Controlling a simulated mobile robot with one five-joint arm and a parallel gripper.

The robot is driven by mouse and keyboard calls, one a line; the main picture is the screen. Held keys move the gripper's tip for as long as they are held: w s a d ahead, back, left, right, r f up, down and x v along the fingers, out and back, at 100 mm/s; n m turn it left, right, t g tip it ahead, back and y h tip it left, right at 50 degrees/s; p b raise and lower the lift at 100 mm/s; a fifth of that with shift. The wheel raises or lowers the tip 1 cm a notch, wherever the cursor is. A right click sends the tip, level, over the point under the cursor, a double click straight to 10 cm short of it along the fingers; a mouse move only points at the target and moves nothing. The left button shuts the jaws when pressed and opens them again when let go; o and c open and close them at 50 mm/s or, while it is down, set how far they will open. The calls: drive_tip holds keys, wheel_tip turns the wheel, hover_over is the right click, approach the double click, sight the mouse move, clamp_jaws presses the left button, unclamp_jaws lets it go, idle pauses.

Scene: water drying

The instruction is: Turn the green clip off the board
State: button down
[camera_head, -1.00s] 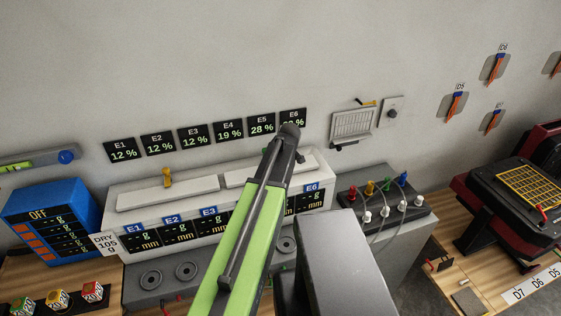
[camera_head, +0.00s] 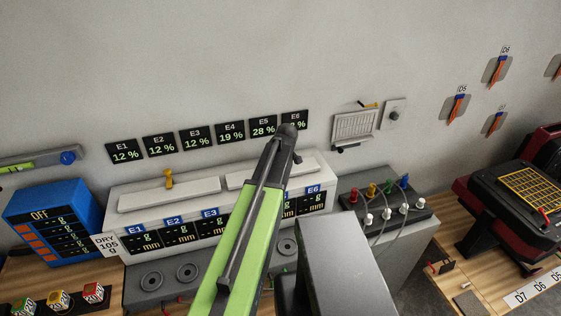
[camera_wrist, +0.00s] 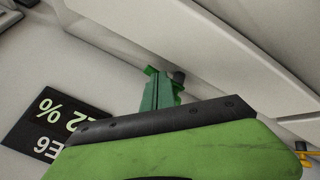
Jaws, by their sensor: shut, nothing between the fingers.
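The green clip (camera_wrist: 160,91) shows in the wrist view, standing at the edge of a white panel. A small dark round part is at its top right. The lower end of the clip is hidden behind my gripper. My gripper (camera_head: 288,133) is shut and empty, with its dark end in front of the E6 display in the head view. In the head view my arm covers most of the area around the clip. Whether the gripper touches the clip cannot be told.
The white panel (camera_wrist: 232,60) lies close beside the clip. The E6 display (camera_wrist: 52,124) is near it. A yellow clip (camera_head: 168,179) stands on the white unit's left part. A grey box with coloured plugs (camera_head: 385,205) and cables stands to the right. The wall above is clear.

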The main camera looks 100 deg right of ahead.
drive_tip(key=a, duration=0.4)
drive_tip(key=shift+w+a, duration=0.1)
drive_tip(key=shift+a, duration=0.3)
drive_tip(key=s+a+r+p, duration=0.4)
drive_tip(key=r+p, duration=0.4)
drive_tip(key=shift+d, duration=0.1)
